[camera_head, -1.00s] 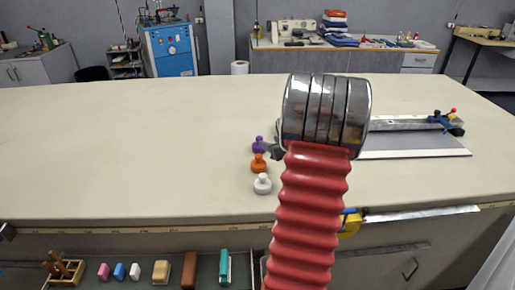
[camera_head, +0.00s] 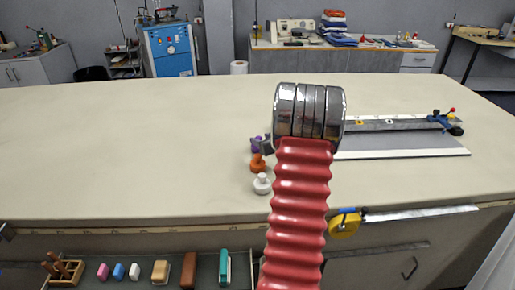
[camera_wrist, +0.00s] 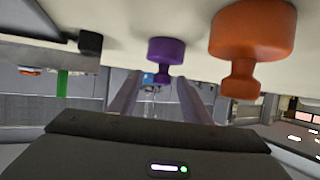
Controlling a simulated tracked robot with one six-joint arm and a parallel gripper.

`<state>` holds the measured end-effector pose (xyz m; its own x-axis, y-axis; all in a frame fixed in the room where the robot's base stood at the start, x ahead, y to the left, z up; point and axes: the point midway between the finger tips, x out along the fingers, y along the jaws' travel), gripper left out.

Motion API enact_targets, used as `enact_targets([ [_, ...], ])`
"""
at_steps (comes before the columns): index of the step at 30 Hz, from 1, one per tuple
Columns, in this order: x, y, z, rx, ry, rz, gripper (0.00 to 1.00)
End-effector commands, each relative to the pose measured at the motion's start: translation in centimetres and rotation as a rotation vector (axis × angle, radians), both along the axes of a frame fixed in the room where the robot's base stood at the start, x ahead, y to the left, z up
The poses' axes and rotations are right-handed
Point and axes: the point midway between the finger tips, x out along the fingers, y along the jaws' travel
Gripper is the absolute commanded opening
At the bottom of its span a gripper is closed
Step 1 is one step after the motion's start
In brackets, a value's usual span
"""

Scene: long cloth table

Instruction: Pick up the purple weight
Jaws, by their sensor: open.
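The purple weight (camera_head: 255,145) stands on the cloth table at the far end of a short row, partly covered by the dark tip of my gripper (camera_head: 266,145). In the wrist view, which looks upside down, the purple weight (camera_wrist: 166,52) is just beyond and between the two fingers of my gripper (camera_wrist: 159,80). The fingers are apart with a gap between them. Whether either finger touches the weight cannot be told. Most of my gripper is hidden behind my arm in the head view.
An orange weight (camera_head: 258,164) stands close beside the purple one, also large in the wrist view (camera_wrist: 252,38). A white weight (camera_head: 262,184) stands nearer the front edge. A grey board with a metal rail (camera_head: 400,143) lies to the right. The table's left side is clear.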

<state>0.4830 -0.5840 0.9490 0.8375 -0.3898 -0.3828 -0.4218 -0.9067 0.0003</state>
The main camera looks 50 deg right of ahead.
Motion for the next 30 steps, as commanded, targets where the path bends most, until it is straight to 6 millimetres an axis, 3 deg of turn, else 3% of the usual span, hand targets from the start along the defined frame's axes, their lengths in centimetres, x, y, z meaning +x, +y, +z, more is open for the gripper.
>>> enact_targets([
  [17,1.4,-0.5,-0.6,0.001,0.001,0.001,0.44],
  [30,5.5,-2.0,-2.3,0.000,0.001,0.002,0.44],
])
